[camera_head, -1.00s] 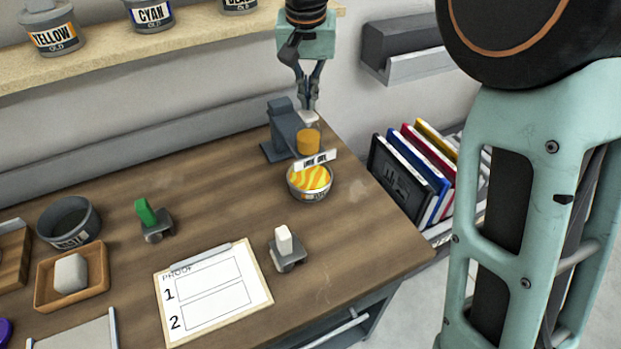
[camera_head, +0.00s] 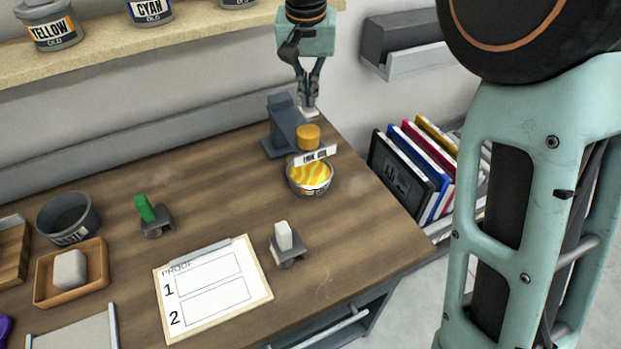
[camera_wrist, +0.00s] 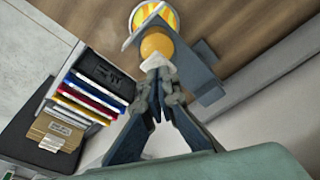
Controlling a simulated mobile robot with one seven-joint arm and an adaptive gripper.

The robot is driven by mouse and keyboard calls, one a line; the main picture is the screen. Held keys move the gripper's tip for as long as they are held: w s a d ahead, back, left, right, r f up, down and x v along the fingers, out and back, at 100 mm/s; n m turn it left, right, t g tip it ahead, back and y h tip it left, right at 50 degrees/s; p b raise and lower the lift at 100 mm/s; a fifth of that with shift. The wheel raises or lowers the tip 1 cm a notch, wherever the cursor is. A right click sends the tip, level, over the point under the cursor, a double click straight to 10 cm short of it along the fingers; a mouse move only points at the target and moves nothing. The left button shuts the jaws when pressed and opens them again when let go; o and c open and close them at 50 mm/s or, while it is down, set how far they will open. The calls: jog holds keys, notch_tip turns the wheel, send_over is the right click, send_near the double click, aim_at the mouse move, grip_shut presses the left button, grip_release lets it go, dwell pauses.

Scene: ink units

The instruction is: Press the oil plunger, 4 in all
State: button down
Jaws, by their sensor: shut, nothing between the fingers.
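The oil dispenser has a dark grey stand (camera_head: 284,125), an amber oil container (camera_head: 308,137) and a white "INK OIL" label (camera_head: 316,155). Its small pale plunger head (camera_head: 309,112) shows above the amber part. My gripper (camera_head: 311,104) is shut and empty, fingers pointing down at the plunger head. In the wrist view the closed fingertips (camera_wrist: 159,80) overlap the pale plunger head (camera_wrist: 158,63), in line with the amber container (camera_wrist: 157,43). I cannot tell whether they touch it. A tin with yellow and orange swirls (camera_head: 311,176) sits under the label.
A clipboard (camera_head: 262,292), a white-topped block (camera_head: 284,238), a green-topped block (camera_head: 146,209), a dark tin (camera_head: 68,213) and a wooden tray (camera_head: 42,292) occupy the table. Coloured folders (camera_head: 425,160) stand right of its edge. An ink shelf (camera_head: 105,55) runs along the wall.

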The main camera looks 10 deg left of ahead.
jog(key=shift+f+b, duration=0.7)
jog(key=shift+f, duration=0.45)
jog(key=shift+r, duration=0.15)
jog(key=shift+r+p, duration=1.35)
jog(key=shift+r, duration=0.05)
jog(key=shift+r, duration=0.15)
notch_tip(320, 180, up, 6)
jog(key=p, duration=0.5)
